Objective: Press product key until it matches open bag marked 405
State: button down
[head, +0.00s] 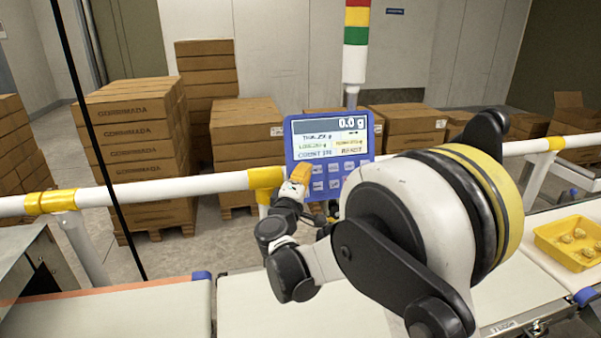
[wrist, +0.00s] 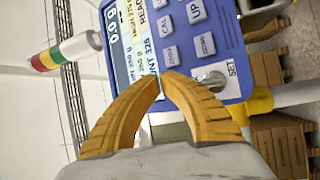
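A blue indicator box (head: 291,130) stands behind the belt. Its screen (head: 329,137) reads 0.0 g in large digits, with small lines below that are hard to read. Contact with a key cannot be told. No bag marked 405 is seen.
A yellow tray (head: 541,236) with several pale pieces sits at right. White belts (head: 120,312) run along the front. A white rail (head: 150,189) with yellow joints crosses behind. A signal tower (head: 356,50) rises behind the indicator. Stacked cartons (head: 135,150) fill the back.

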jog(key=shift+s+d+r, duration=0.15)
jog(key=shift+s+r, duration=0.1)
jog(key=shift+s, duration=0.55)
jog(key=shift+s+d+r, duration=0.15)
jog(key=shift+s+r, duration=0.05)
jog(key=shift+s, duration=0.6)
jog(key=shift+s+d+r, duration=0.15)
jog(key=shift+s+r, duration=0.1)
jog(key=shift+s, duration=0.55)
